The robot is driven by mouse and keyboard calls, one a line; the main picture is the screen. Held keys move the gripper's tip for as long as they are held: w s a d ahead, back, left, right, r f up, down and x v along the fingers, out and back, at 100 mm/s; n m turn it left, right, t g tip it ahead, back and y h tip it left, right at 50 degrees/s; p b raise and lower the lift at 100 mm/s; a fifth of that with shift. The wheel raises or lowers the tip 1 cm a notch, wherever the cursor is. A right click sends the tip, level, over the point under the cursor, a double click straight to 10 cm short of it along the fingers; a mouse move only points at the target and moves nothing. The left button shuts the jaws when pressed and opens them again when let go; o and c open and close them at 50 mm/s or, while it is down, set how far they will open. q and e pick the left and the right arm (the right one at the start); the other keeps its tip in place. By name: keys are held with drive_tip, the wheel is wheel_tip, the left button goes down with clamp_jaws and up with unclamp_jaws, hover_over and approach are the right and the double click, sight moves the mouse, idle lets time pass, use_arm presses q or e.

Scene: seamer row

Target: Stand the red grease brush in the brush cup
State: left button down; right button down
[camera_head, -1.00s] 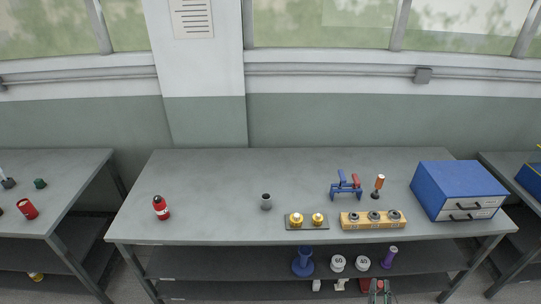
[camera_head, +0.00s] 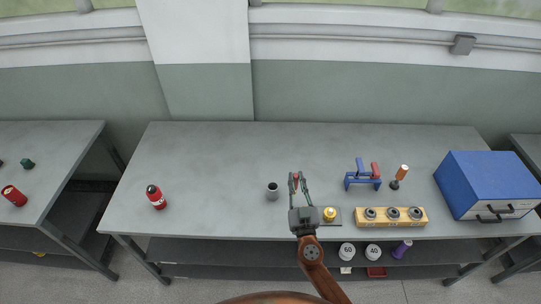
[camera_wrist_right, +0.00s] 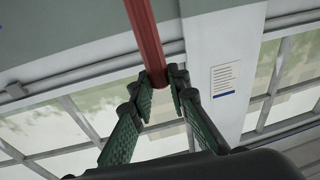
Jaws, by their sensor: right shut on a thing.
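A small grey cup (camera_head: 272,193), which looks like the brush cup, stands upright on the bench left of centre. My right gripper (camera_head: 297,177) is over the bench just right of the cup, apart from it in the picture. It is shut on a slim red rod, the red grease brush (camera_head: 296,184). In the right wrist view the red handle (camera_wrist_right: 147,35) runs from between the green fingers (camera_wrist_right: 160,82) up past the top edge. The bristle end cannot be made out. My left gripper is not in view.
A plate with a yellow-topped piece (camera_head: 330,213) lies partly behind my right gripper. A wooden block with rings (camera_head: 382,223), a blue stand (camera_head: 351,182), an orange-topped tool (camera_head: 402,172) and a blue drawer box (camera_head: 487,180) stand rightward.

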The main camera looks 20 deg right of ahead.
drive_tip(key=w+a+g+y+p, duration=0.2)
drive_tip(key=w+a, duration=0.3)
drive_tip(key=w, duration=0.5)
drive_tip(key=shift+w+a+r+n, duration=0.2)
drive_tip(key=shift+r+n, duration=0.2)
drive_tip(key=shift+y+p, duration=0.35)
drive_tip(key=shift+y, duration=0.05)
drive_tip(key=shift+s, duration=0.1)
